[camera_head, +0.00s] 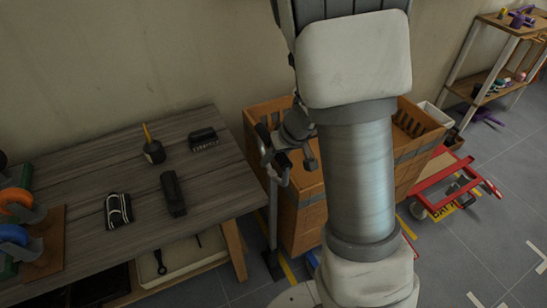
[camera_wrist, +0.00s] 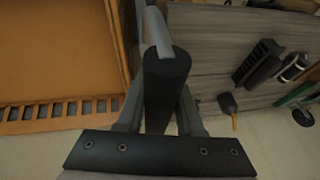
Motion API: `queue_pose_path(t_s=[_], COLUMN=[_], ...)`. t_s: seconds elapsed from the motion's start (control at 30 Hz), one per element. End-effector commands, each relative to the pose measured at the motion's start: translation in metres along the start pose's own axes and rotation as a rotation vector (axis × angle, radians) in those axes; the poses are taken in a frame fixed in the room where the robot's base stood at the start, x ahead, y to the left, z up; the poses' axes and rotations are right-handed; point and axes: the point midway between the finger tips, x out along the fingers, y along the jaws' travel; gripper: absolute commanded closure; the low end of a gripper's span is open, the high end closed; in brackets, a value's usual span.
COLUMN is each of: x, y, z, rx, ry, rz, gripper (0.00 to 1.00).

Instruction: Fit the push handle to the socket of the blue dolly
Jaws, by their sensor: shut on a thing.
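The push handle (camera_head: 272,215) is a dark grey upright post with a bent top, standing in the gap between the workbench and the wooden crate. My gripper (camera_head: 275,160) is at its top. In the wrist view, my gripper (camera_wrist: 162,100) is shut on the handle's black cylindrical grip (camera_wrist: 166,70), one finger on each side. A grey bar (camera_wrist: 157,28) runs on from the grip. The handle's lower end is too dark to tell what it touches.
A workbench (camera_head: 90,200) with brushes and castors is on the left. A large wooden crate (camera_head: 305,215) stands close right of the handle, partly behind my arm. A red dolly (camera_head: 440,190) and a shelf rack (camera_head: 490,75) are at right. Open floor lies front right.

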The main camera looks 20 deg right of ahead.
Motion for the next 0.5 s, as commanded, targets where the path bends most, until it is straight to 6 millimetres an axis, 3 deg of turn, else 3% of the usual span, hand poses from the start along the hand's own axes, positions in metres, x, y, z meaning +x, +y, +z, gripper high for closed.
queue_pose_path(t_s=[0.5], x=[-0.0089], y=[-0.0017], z=[-0.0045], rx=[0.000], ry=[0.003], rz=[0.000], gripper=[1.00])
